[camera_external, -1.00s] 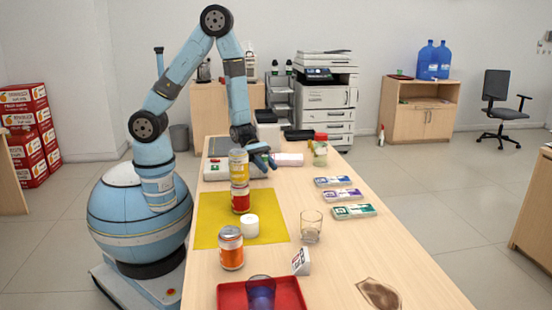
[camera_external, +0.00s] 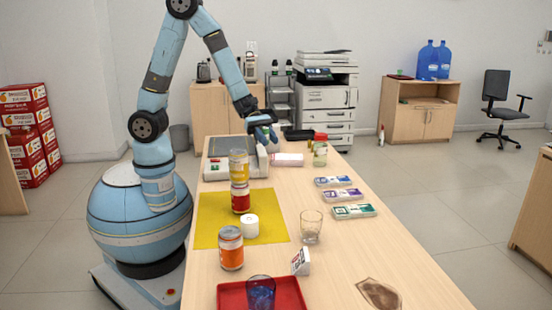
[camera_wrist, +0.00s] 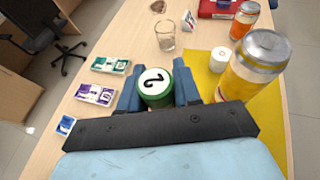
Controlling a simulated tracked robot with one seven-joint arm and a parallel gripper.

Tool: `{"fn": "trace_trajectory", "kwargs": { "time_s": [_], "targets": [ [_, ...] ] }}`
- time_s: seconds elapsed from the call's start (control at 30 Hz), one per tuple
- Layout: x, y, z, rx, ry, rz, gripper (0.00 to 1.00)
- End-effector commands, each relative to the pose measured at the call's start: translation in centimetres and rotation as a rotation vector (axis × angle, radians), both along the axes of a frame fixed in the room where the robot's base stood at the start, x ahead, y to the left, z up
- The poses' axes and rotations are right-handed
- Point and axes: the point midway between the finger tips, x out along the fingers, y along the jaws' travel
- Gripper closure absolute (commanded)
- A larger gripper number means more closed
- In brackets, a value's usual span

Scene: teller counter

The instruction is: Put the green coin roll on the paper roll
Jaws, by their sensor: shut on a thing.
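My gripper (camera_wrist: 159,90) is shut on the green coin roll (camera_wrist: 155,87), a short green cylinder with a white end marked 2. In the external view my gripper (camera_external: 264,134) is raised above the far part of the counter, and the coin roll is too small to make out there. The paper roll (camera_external: 249,226) is a short white cylinder standing upright on the yellow mat (camera_external: 215,230). It also shows in the wrist view (camera_wrist: 219,59), beyond and to the right of the held roll, apart from it.
A yellow can (camera_external: 239,165) stands on a red can (camera_external: 240,198), close behind the paper roll. An orange can (camera_external: 231,249) stands in front of it and a glass (camera_external: 311,227) to its right. A red tray (camera_external: 230,296) lies nearest.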

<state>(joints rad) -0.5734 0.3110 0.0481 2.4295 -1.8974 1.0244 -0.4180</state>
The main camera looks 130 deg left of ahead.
Motion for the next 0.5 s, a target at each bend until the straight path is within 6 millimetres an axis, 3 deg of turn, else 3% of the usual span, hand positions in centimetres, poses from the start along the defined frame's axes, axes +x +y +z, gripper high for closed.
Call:
{"fn": "trace_trajectory", "kwargs": {
  "time_s": [0.27, 0.5],
  "targets": [
    [3.9, -4.9, 0.6, 0.003, -0.002, -0.24, 1.0],
    [7.5, -12.4, 0.7, 0.003, -0.002, -0.584, 1.0]
  ]
}}
